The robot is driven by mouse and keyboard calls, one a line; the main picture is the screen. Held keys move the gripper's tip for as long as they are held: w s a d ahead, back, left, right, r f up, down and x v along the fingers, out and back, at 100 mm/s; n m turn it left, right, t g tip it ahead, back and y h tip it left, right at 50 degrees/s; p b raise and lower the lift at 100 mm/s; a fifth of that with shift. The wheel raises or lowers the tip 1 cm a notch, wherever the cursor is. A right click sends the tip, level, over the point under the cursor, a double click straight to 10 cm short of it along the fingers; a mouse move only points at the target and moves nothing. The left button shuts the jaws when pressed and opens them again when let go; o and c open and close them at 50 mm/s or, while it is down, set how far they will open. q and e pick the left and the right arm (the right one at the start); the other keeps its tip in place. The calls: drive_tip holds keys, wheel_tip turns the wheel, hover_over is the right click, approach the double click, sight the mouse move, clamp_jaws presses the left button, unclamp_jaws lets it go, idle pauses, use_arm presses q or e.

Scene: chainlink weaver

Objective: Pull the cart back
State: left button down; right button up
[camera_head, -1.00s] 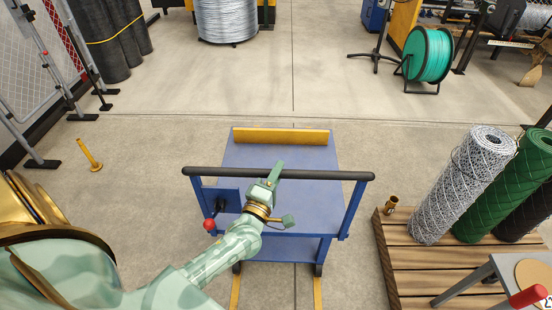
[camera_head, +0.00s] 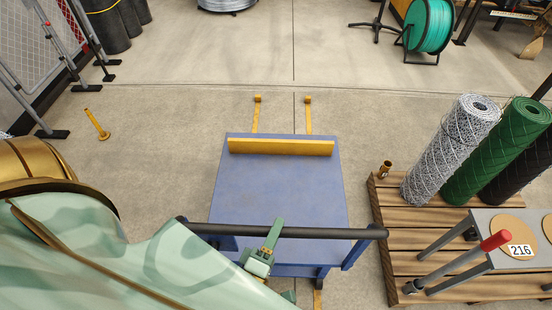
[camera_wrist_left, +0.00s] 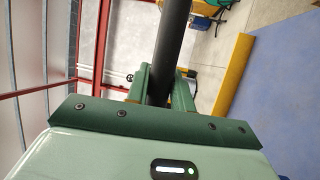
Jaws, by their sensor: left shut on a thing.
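The blue cart (camera_head: 280,190) stands in the lower middle of the head view, with a yellow lip (camera_head: 281,147) along its far edge. Its black handle bar (camera_head: 330,233) runs across the near side. My left gripper (camera_head: 271,236) is shut on the handle bar, left of the bar's middle. In the left wrist view the handle bar (camera_wrist_left: 174,45) passes between the green fingers (camera_wrist_left: 160,85). The cart's deck (camera_wrist_left: 280,105) shows bare at the right there. My left forearm hides the cart's near left corner. My right gripper is not in view.
Yellow floor strips (camera_head: 256,115) extend beyond the cart's far edge. A wooden pallet (camera_head: 395,225) with mesh rolls (camera_head: 452,150) stands close on the right, beside a grey stand with a red-handled tool (camera_head: 495,241). A yellow post (camera_head: 97,124) stands at the left.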

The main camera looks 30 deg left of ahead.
use_arm(q)
drive_tip(key=shift+s+d+f, duration=0.1)
drive_tip(key=shift+s+d, duration=0.5)
drive_tip(key=shift+s, duration=0.15)
drive_tip(key=c, duration=1.2)
unclamp_jaws()
drive_tip(key=shift+s+d, duration=0.1)
